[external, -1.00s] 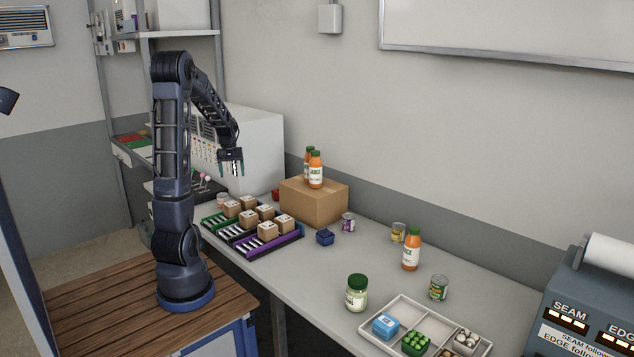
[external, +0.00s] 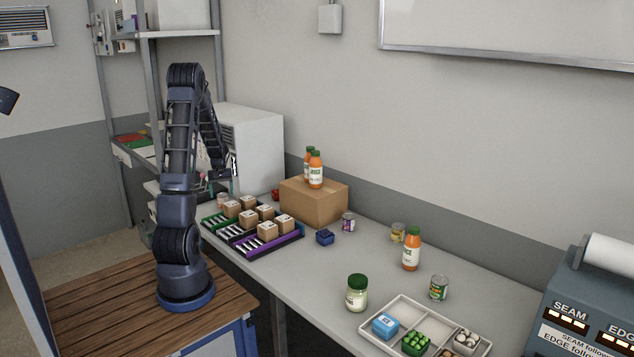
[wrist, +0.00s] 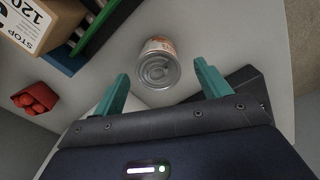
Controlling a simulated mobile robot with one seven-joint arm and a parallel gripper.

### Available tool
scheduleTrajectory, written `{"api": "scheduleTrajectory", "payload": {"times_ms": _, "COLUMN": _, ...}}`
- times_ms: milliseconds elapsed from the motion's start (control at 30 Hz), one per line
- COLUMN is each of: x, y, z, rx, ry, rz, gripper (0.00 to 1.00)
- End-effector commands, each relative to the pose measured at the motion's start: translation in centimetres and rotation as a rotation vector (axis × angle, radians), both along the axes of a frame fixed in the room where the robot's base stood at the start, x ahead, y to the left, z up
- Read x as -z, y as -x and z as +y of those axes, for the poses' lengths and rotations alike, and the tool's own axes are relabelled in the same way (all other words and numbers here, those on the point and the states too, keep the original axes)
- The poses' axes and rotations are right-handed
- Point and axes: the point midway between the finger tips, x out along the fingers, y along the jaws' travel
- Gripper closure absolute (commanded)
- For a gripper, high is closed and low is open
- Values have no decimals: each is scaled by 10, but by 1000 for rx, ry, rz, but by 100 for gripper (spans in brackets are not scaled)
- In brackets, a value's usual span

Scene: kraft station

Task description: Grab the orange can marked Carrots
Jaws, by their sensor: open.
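A small can (wrist: 158,62) with a metal top and an orange-brown label stands upright on the worktop (wrist: 215,28) in the wrist view. I cannot read its label. In the external view it shows as a small can (external: 222,200) at the far left end of the worktop, behind the trays of boxes. My gripper (wrist: 162,70) is open, and its teal fingers point towards the can, one to each side in the picture. The can is not held. In the external view my gripper (external: 226,183) is just above it, partly hidden by my arm.
Trays with small cardboard boxes (external: 267,230) stand right of the can. A red item (wrist: 36,98) lies at the wrist view's left. A large carton (external: 314,203) bears juice bottles (external: 316,170). A white cabinet (external: 258,145) stands behind. Other cans, a jar and a divided tray (external: 390,310) are further right.

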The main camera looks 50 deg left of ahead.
Motion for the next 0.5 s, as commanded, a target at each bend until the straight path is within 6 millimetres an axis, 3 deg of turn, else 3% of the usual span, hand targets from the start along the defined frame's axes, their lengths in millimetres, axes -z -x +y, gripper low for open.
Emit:
{"api": "scheduleTrajectory", "payload": {"times_ms": 167, "x": 11, "y": 0, "z": 0, "rx": 0, "ry": 1, "rz": 2, "gripper": 24}}
{"api": "scheduleTrajectory", "payload": {"times_ms": 500, "x": 51, "y": -2, "z": -1, "rx": 0, "ry": 1, "rz": 0, "gripper": 24}}
